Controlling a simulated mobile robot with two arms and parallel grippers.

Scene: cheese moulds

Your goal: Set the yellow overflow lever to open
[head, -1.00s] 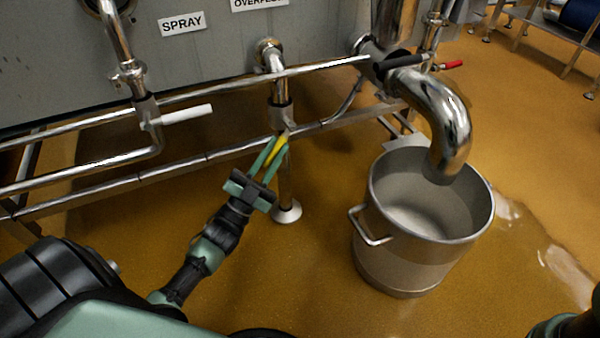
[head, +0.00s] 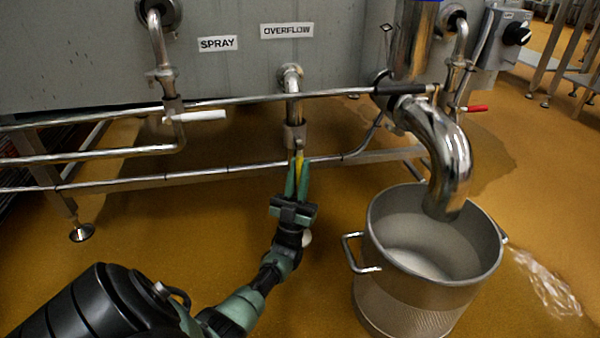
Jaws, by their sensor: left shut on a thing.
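The yellow overflow lever (head: 299,172) hangs from the valve (head: 294,137) on the vertical pipe below the OVERFLOW label (head: 287,31). It points down, roughly in line with that pipe in the head view. My left gripper (head: 298,163) reaches up from below, its two green fingers shut around the lever, one on each side. The fingers hide most of the lever, leaving a narrow yellow strip between them. My right gripper is out of view.
A white lever (head: 200,116) sits on the pipe under the SPRAY label (head: 217,43), to the left. A steel bucket (head: 377,262) stands under a wide curved outlet (head: 452,160) at right. Horizontal rails (head: 225,173) run behind my gripper. Water lies on the floor at right.

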